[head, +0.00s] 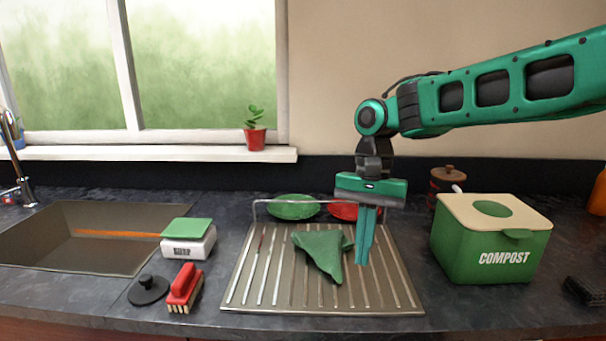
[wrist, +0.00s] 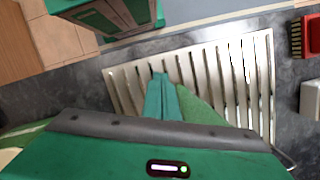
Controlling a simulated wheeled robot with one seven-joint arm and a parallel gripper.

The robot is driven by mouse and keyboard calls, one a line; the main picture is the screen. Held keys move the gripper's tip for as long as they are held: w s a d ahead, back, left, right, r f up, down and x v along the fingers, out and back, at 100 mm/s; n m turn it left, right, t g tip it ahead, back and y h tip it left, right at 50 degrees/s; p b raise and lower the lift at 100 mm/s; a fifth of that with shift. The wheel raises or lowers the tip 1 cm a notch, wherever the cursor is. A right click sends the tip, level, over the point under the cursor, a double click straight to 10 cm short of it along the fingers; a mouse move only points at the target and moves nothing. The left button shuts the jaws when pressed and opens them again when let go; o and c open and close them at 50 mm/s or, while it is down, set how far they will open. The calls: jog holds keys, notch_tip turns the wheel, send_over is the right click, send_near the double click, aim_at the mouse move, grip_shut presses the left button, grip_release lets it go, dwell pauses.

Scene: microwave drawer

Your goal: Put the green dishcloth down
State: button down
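The green dishcloth (head: 322,250) lies crumpled on the ribbed metal draining rack (head: 290,302), with one corner pointing toward the front. My gripper (head: 364,262) points down over the rack, just right of the cloth. Its two teal fingers are close together, with no cloth visible between them. In the wrist view the fingers (wrist: 161,85) also look shut, and the cloth (wrist: 196,108) shows beside them, partly hidden by the gripper body. I cannot tell whether the fingers touch the cloth's edge.
The green compost bin (head: 490,245) stands right of the rack. A green plate (head: 292,207) and a red plate (head: 343,211) are behind it. A red brush (head: 185,287), black lid (head: 148,290) and green-topped white box (head: 188,240) stand left, near the sink (head: 60,260).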

jog(key=s+d+f+m+t, duration=0.15)
jog(key=s+d, duration=0.35)
jog(key=d, duration=0.8)
jog(key=s+d+f, duration=0.3)
jog(key=s+d, duration=0.5)
jog(key=s, duration=0.1)
jog(key=s+d+f, duration=0.3)
jog(key=s+d, duration=0.5)
jog(key=s, duration=0.1)
jog(key=shift+s+f+t+h, duration=0.25)
jog(key=shift+t+h, duration=0.15)
jog(key=shift+t, duration=0.05)
